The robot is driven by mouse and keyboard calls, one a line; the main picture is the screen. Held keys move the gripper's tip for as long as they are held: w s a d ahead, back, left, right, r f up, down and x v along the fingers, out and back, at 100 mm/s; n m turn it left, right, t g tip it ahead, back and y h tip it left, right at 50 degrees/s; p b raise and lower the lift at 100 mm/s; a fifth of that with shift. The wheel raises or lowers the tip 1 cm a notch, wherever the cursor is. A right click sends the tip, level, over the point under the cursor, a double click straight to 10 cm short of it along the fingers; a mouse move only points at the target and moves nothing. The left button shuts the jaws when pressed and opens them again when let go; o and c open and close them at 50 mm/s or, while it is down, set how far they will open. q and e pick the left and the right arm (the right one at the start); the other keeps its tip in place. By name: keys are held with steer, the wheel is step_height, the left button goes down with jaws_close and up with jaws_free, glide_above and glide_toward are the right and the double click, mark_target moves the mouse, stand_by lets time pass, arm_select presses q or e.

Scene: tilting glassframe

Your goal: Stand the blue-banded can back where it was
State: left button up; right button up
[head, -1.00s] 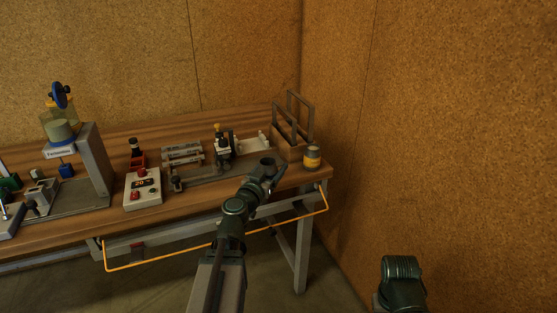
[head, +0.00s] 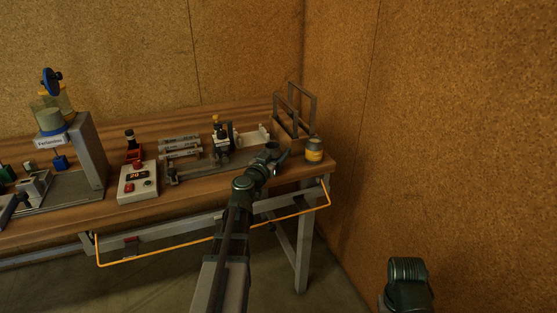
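I cannot make out a can with a blue band. A can with a yellow-orange band (head: 314,150) stands upright near the right end of the wooden bench (head: 75,223). My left gripper (head: 282,156) is at the bench's front right part, just left of that can and apart from it. It is small and dark, and I cannot tell whether it is open or holds anything. My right arm shows only as a dark joint at the bottom right; its gripper is out of view.
A wooden holder with upright grey frames (head: 294,110) stands behind the banded can. A control box with a red display (head: 138,183) and several fixtures fill the bench's middle. A grey stand (head: 88,160) is at the left. An orange rail (head: 175,256) runs along the front.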

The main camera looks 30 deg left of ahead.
arm_select(q)
steer(key=shift+f, duration=0.45)
steer(key=shift+r, duration=0.15)
arm_select(e)
steer(key=shift+f, duration=0.3)
arm_select(q)
steer(key=shift+f, duration=0.2)
steer(key=o, duration=1.5)
steer(key=shift+o, duration=0.2)
arm_select(e)
steer(key=shift+f, duration=0.15)
arm_select(q)
steer(key=shift+r, duration=0.1)
